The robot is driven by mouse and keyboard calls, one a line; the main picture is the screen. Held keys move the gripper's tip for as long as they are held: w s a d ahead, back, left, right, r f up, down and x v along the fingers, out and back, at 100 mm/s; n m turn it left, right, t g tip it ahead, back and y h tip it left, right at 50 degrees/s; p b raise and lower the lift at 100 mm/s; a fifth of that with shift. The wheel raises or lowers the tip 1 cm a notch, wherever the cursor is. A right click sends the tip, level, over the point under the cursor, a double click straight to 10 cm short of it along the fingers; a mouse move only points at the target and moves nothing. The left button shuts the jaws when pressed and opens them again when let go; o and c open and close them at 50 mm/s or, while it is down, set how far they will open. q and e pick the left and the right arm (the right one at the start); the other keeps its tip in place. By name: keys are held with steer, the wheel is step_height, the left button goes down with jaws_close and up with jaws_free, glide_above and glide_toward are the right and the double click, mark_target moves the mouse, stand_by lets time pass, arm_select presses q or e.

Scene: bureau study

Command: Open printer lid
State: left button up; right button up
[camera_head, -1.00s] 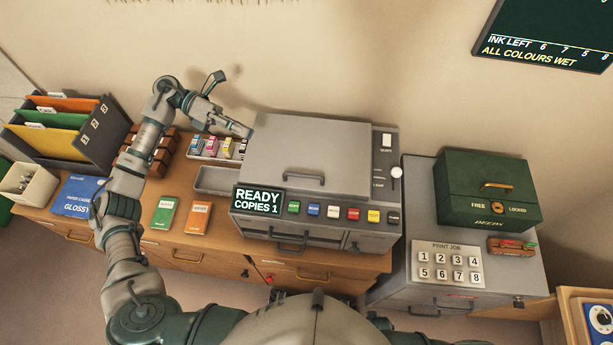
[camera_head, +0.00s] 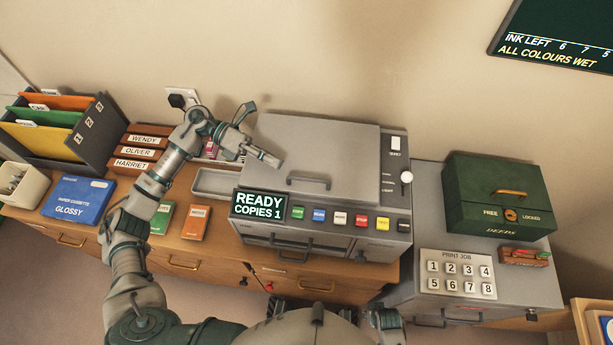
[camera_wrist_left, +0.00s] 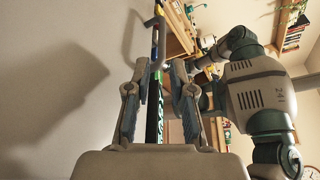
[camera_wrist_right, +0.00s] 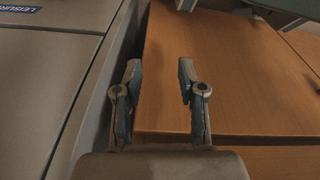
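The grey printer (camera_head: 258,225) stands on the wooden desk in the head view. Its flat lid (camera_head: 330,145) is down, with a bar handle (camera_head: 308,184) near its front edge. My left gripper (camera_head: 268,156) is over the lid's left part, up and left of the handle. Whether it touches the lid cannot be told. In the left wrist view its fingers (camera_wrist_left: 160,72) are apart, with the printer seen edge-on beyond them. My right gripper (camera_wrist_right: 158,75) is open and empty in front of wooden panels in the right wrist view.
A row of coloured buttons (camera_head: 340,218) and a READY display (camera_head: 260,204) line the printer's front. A grey tray (camera_head: 215,183) lies to its left. A green deed box (camera_head: 497,190) and number keypad (camera_head: 457,273) sit on the grey cabinet at right.

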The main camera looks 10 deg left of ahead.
mark_target(307, 178)
arm_select(q)
steer(key=p+x, duration=0.1)
steer(key=x, duration=0.9)
steer(key=shift+d+r, duration=0.1)
steer(key=shift+d, duration=0.25)
steer(key=shift+a, duration=0.6)
jaws_close()
steer(key=shift+d, duration=0.15)
arm_select(e)
steer(key=shift+s+f, duration=0.3)
steer(key=shift+f, duration=0.3)
steer(key=shift+s+f, duration=0.25)
steer(key=shift+f, duration=0.35)
